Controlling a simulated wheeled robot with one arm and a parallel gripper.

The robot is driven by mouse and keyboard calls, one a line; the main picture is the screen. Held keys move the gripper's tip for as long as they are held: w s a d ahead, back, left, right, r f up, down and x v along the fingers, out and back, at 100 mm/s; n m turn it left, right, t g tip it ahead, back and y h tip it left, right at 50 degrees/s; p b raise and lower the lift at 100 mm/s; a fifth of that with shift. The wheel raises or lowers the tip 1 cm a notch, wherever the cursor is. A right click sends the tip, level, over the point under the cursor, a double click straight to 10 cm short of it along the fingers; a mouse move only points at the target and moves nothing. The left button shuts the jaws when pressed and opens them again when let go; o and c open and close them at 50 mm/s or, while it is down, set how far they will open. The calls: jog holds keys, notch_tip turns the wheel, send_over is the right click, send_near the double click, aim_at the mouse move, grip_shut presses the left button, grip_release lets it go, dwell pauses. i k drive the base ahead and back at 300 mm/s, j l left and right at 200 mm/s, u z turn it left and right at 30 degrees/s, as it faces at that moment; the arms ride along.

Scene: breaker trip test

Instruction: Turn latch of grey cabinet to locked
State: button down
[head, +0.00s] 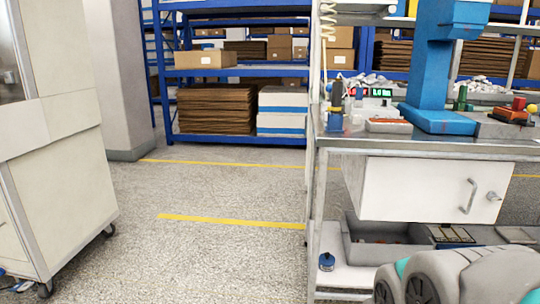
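A light grey cabinet (402,188) hangs under the metal workbench at the right. Its front has a curved metal handle (468,196) and, right of it, a small round latch or lock (493,196). The latch is too small to tell which way it is turned. The cabinet front looks closed. Another pale grey cabinet (60,190) on casters stands at the left edge, partly cut off; no latch shows clearly on it. I cannot tell which one the task names. My gripper is not in view; grey and teal links of my arm show at the bottom right.
The workbench top (345,141) carries a blue press (432,70) and small parts. A lower shelf holds a grey bin (372,250) and a small blue object (326,262). Blue racks with cartons (206,58) stand behind. The speckled floor (200,260) between cabinet and bench is clear.

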aim_at(492, 195)
jog(key=k+z, duration=0.15)
jog(key=z, duration=1.05)
jog(key=i+l, duration=0.15)
jog(key=l, duration=0.2)
jog(key=i+l+z, duration=0.1)
jog(key=l, duration=0.2)
jog(key=i+l, duration=0.15)
jog(key=l, duration=0.2)
